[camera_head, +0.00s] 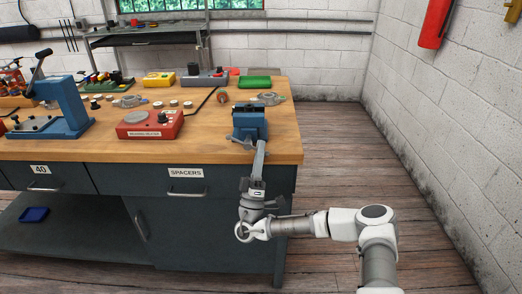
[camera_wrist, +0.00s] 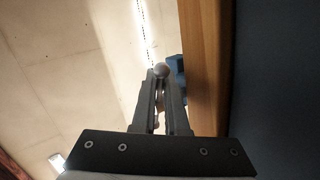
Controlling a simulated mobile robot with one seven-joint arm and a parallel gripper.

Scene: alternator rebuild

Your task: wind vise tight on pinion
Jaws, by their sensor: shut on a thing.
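The blue vise (camera_head: 250,122) is fixed at the right front corner of the wooden bench, and part of its blue body shows in the wrist view (camera_wrist: 176,66). My gripper (camera_head: 261,146) reaches up from below to the vise's front, over the bench edge. In the wrist view its two fingers (camera_wrist: 161,84) are closed around the vise handle, whose round pale ball end (camera_wrist: 161,71) shows at the fingertips. The rest of the handle is hidden by the fingers. I cannot make out the pinion in or near the jaws; they are small and partly dark in the head view.
A red tester box (camera_head: 150,124) stands left of the vise, with a blue press (camera_head: 68,108) farther left. A green tray (camera_head: 254,82) and small metal parts lie behind the vise. The drawer front labelled SPACERS (camera_head: 187,188) is below. Floor right of the bench is clear up to the wall.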

